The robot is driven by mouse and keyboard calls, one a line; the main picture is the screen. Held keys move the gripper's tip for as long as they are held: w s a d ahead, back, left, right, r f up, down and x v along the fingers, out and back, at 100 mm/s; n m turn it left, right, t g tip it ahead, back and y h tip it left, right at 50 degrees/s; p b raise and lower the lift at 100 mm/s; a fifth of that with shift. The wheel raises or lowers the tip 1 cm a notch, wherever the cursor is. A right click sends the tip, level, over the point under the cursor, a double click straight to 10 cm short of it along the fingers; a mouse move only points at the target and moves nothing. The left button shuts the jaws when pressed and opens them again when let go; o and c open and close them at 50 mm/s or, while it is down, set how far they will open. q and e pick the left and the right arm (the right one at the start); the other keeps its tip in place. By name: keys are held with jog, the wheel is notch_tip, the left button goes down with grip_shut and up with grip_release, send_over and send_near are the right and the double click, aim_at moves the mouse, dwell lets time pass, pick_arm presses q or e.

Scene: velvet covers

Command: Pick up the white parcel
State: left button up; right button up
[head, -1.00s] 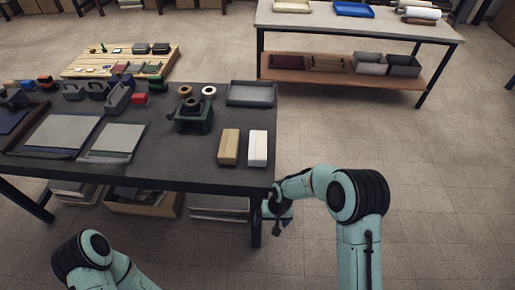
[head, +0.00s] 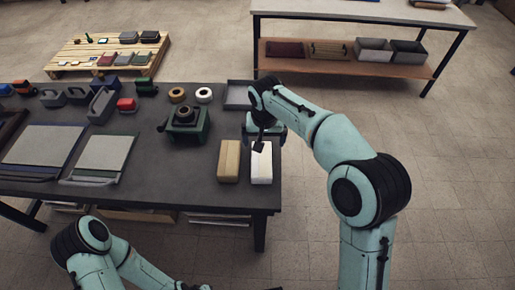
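The white parcel (head: 262,168) stands upright on the dark table near its right edge, just right of a tan parcel (head: 229,160). My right gripper (head: 259,147) is over the far end of the white parcel and hides part of it. Whether its fingers touch the parcel, and how far apart they are, I cannot tell. My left arm comes in at the bottom left, and its gripper is below the picture edge.
The dark table (head: 190,188) also holds a tape dispenser (head: 186,122), tape rolls, a grey tray (head: 238,94) behind my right arm, and flat panels at the left. A wooden pallet (head: 106,58) and a shelved bench (head: 350,10) stand behind. Open floor lies right.

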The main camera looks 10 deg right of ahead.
send_over(262, 158)
jog(key=f, duration=0.5)
jog(key=s+f, duration=0.1)
jog(key=f, duration=0.1)
jog(key=shift+d+f+b, duration=0.1)
jog(key=shift+f+b, duration=0.15)
jog(key=shift+b, duration=0.05)
jog(key=f, duration=0.3)
jog(key=w+f, duration=0.1)
jog(key=f, duration=0.1)
jog(key=shift+a+f, duration=0.2)
jog(key=shift+f, duration=0.1)
jog(key=c, duration=1.2)
